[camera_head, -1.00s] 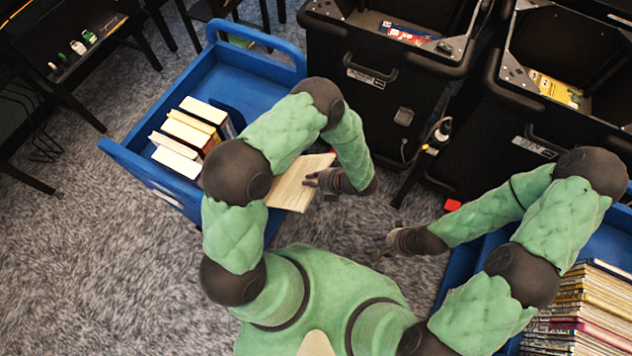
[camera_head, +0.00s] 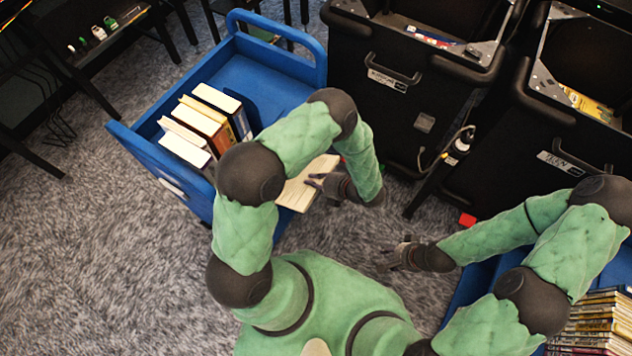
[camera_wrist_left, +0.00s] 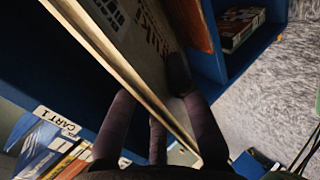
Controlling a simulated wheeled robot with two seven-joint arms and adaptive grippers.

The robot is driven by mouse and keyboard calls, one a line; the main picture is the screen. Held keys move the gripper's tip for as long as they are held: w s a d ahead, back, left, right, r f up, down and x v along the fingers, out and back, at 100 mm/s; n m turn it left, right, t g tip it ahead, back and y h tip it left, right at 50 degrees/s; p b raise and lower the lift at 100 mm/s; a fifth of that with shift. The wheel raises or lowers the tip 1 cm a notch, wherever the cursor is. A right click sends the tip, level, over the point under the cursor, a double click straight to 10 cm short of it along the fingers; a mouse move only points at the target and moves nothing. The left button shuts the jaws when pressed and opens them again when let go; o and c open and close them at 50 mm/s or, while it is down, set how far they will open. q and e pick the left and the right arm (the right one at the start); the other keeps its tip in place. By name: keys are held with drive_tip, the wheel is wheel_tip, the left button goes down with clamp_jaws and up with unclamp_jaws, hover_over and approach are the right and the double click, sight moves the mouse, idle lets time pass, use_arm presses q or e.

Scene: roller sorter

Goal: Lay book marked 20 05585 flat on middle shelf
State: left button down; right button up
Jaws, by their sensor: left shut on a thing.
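My left gripper (camera_head: 326,184) is shut on a pale book (camera_head: 298,192) at the near right side of the blue cart. In the left wrist view the held book (camera_wrist_left: 128,62) is seen steeply along its page edge, between my dark fingers (camera_wrist_left: 160,125). Its number cannot be read. The blue cart (camera_head: 150,152) has several books (camera_head: 205,122) standing on its top. In the wrist view a lower blue shelf (camera_wrist_left: 205,58) holds books. I cannot tell which level is the middle one. My right gripper (camera_head: 392,258) is empty, with its fingers apart, over the carpet.
Black bins (camera_head: 405,110) stand close beyond my left arm. A second blue cart with stacked books (camera_head: 590,320) is at the lower right. A label reading CART 1 (camera_wrist_left: 57,121) shows in the wrist view. Carpet (camera_head: 130,260) is open at the left.

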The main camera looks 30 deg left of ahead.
use_arm(q)
drive_tip(key=shift+w+a+f+y+b, duration=0.1)
drive_tip(key=shift+a+f+y+b, duration=0.4)
drive_tip(key=shift+f+b, duration=0.55)
drive_tip(key=shift+a+f+y+b, duration=0.4)
drive_tip(key=shift+a+f+b, duration=0.2)
drive_tip(key=shift+b, duration=0.7)
drive_tip(key=shift+a+f+y, duration=0.3)
drive_tip(key=a+f+y, duration=0.4)
drive_tip(key=f, duration=0.5)
drive_tip(key=shift+w+f, duration=0.2)
drive_tip(key=c, duration=1.1)
unclamp_jaws()
drive_tip(key=shift+t, duration=0.3)
